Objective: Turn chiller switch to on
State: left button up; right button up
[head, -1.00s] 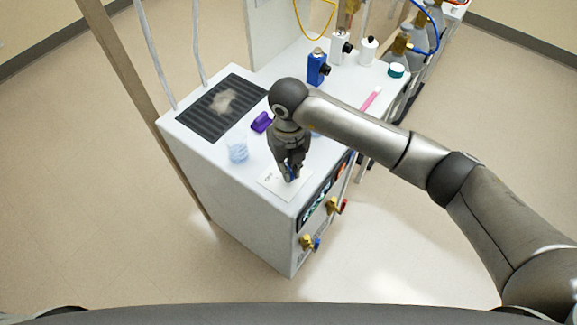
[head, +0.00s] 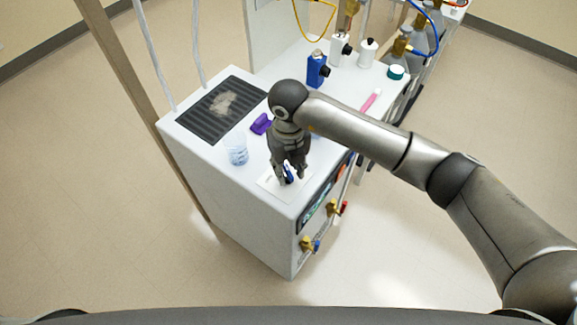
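The chiller (head: 250,215) is a white box with a dark vent grille on top and a display panel on its front right side. A white label plate (head: 268,186) lies on its top near the front corner. A small blue switch (head: 288,174) shows at this plate, partly hidden by my fingers; its setting cannot be read. My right gripper (head: 288,177) points down over the plate. Its fingers are spread either side of the blue switch, and I cannot tell if they touch it. My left gripper is not in view.
A pink-and-white stick (head: 371,100) and a teal-rimmed jar (head: 396,72) lie further right. Brass valves (head: 334,207) stick out from the front.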

aim_at(288, 171)
notch_tip(288, 171, up, 12)
dwell(0.5)
dwell(0.6)
